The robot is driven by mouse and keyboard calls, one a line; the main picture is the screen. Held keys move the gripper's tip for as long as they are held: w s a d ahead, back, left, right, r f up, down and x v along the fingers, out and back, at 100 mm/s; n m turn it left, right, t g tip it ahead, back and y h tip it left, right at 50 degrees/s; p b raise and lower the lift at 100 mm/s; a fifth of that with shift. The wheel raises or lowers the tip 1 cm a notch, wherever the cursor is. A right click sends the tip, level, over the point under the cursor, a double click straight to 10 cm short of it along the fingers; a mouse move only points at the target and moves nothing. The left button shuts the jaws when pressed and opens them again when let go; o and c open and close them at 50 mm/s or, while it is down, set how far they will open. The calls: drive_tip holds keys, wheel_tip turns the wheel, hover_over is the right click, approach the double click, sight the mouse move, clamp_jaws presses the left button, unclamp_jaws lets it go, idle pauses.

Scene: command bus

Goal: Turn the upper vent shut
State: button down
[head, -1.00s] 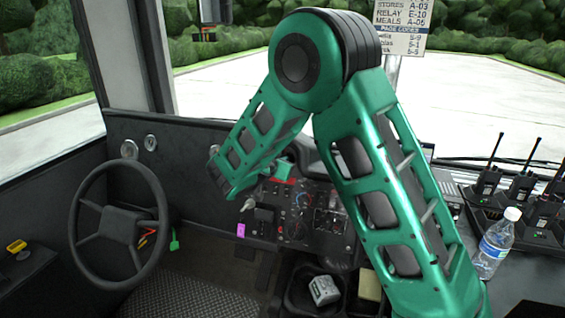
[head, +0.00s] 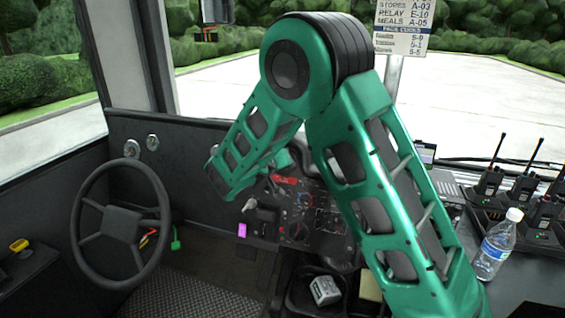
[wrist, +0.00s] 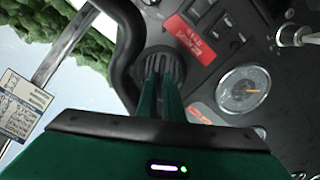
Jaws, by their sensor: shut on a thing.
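The upper vent (wrist: 160,66) is a round black outlet with ribbed slats, in the upper middle of the wrist view. My gripper (wrist: 160,84) reaches up to its face from below in that view, its green fingers close together. The fingers are shut on the middle of the vent and cover part of its slats. How far the slats are turned is hard to tell. In the head view my arm hides the vent and the fingertips.
Beside the vent are a red label (wrist: 192,38), a round gauge (wrist: 242,88) and a curved black pipe (wrist: 128,50). In the head view a steering wheel (head: 120,222) stands left; a water bottle (head: 496,246) and several radios (head: 522,188) stand right of my arm.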

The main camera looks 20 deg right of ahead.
drive_tip(key=shift+a+f+n, duration=0.15)
drive_tip(key=shift+n, duration=0.25)
drive_tip(key=c, duration=1.9)
unclamp_jaws()
drive_tip(key=v, duration=1)
drive_tip(key=shift+s+a, duration=0.15)
drive_tip(key=shift+s, duration=0.15)
